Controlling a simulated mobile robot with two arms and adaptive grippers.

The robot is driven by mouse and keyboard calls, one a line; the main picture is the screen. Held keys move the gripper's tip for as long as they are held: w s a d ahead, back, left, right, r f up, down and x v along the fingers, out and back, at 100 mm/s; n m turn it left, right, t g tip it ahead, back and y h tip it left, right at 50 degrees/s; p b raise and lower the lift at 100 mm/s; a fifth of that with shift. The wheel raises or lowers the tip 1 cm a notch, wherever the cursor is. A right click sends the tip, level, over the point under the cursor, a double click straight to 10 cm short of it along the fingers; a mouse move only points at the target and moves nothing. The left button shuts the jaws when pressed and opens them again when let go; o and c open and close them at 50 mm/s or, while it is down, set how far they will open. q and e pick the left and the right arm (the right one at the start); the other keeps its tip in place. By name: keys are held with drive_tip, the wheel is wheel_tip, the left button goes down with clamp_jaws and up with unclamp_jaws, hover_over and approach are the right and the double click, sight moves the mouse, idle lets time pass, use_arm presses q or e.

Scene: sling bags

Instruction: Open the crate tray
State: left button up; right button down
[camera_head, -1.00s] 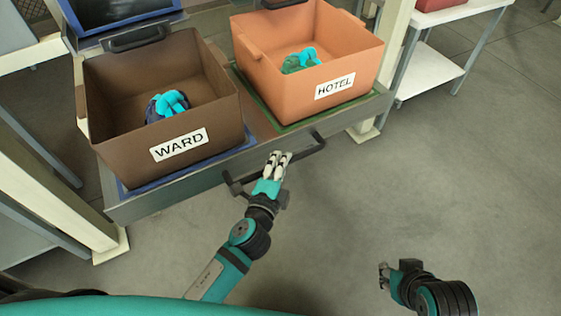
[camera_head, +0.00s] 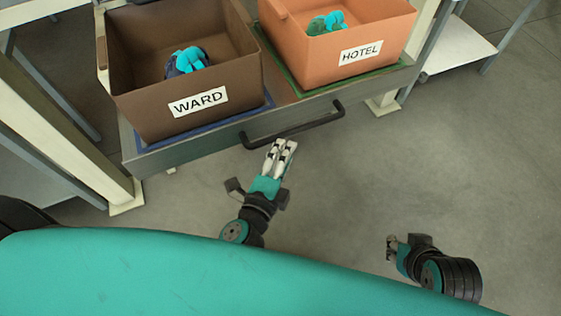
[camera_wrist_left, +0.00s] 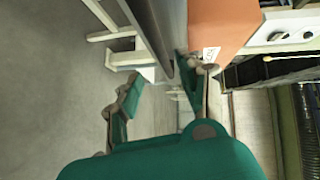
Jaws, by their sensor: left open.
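The crate tray (camera_head: 188,152) has a grey front panel and carries a brown WARD crate (camera_head: 222,103) and an orange HOTEL crate (camera_head: 338,68). The tray's dark bar handle (camera_head: 303,127) juts from the front panel. In the head view my left gripper (camera_head: 283,147) points up at the handle from just below it, fingers open and seemingly empty, apart from the bar. The left wrist view shows its open fingers (camera_wrist_left: 165,92) near a long grey edge and the orange crate (camera_wrist_left: 222,28). My right gripper (camera_head: 390,248) hangs over the floor at lower right; its jaw opening is unclear.
The brown crate sits on a blue mat and the orange one on a green mat (camera_head: 275,63). Cream posts (camera_head: 70,130) flank the tray. A white shelf (camera_head: 460,47) stands at right. The floor (camera_head: 470,170) before the tray is clear.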

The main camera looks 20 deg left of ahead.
use_arm(q)
drive_tip(key=shift+s+a+r, duration=0.1)
drive_tip(key=shift+s, duration=0.55)
drive_tip(key=shift+s+a+r, duration=0.1)
drive_tip(key=shift+s, duration=0.55)
drive_tip(key=shift+f, duration=0.1)
